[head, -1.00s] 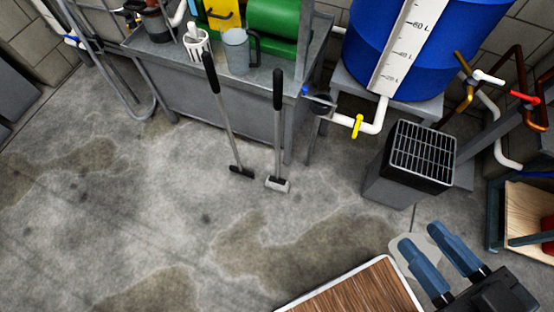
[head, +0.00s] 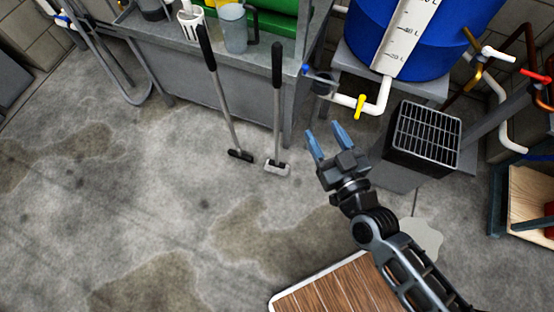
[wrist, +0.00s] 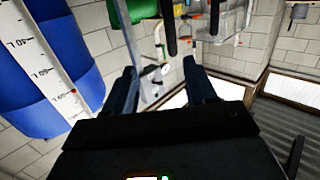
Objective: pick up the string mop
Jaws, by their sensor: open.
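Two long-handled tools lean on the metal bench. The right one has a black grip, grey shaft and pale grey-white head on the floor; it looks like the string mop (head: 277,110). The left tool (head: 222,100) has a similar handle and a dark, narrow head. My gripper (head: 326,136) is open and empty, to the right of the mop and apart from it, fingers pointing up toward the bench. In the wrist view, the open fingers (wrist: 162,88) show nothing between them close up; two dark upright handles hang in at the top, and I cannot tell which is which.
The metal bench (head: 190,75) carries a jug (head: 233,30) and a white holder. A blue barrel (head: 440,45) on a stand, with a yellow-handled tap (head: 360,106), and a grated box (head: 425,135) stand to the right. The floor left of the tools is clear.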

